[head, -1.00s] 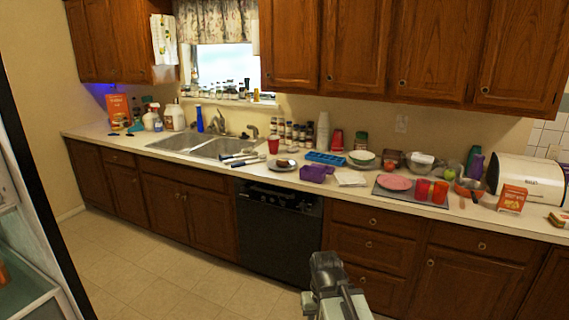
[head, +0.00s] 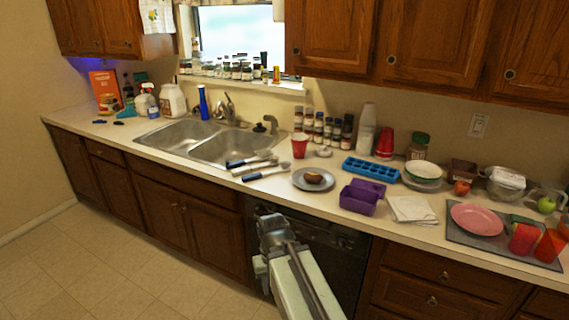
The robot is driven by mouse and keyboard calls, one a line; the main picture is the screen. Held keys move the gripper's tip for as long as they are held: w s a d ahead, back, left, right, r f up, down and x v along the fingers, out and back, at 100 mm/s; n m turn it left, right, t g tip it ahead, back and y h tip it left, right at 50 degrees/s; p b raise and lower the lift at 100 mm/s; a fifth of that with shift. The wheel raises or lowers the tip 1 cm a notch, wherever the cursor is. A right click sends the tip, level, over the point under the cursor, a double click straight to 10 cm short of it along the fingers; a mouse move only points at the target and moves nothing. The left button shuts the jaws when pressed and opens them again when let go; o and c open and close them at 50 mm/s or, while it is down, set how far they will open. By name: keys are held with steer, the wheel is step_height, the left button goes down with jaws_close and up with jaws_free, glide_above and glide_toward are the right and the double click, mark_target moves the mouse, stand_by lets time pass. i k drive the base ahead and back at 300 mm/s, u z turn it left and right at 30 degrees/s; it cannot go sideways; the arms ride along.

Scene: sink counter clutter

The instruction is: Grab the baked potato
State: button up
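The baked potato (head: 313,177) is a small brown lump on a grey plate (head: 327,187) on the counter, right of the sink and above the black dishwasher. My gripper (head: 272,222) is at the end of my raised arm in front of the dishwasher. It is below and left of the plate and apart from it. Its fingers are too small and foreshortened to tell whether they are open or shut. I see nothing held in it.
A red cup (head: 300,145) stands behind the plate. Black-handled utensils (head: 262,172) lie to its left. A purple container (head: 358,199) and a blue ice tray (head: 378,171) are on its right. The counter's front edge runs between my gripper and the plate.

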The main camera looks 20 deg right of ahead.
mark_target(312, 177)
steer(key=u, duration=0.65)
steer(key=i, duration=1.85)
steer(key=u, duration=0.45)
steer(key=k, duration=0.9)
steer(key=u, duration=0.2)
steer(key=i, duration=0.95)
steer(key=z, duration=0.05)
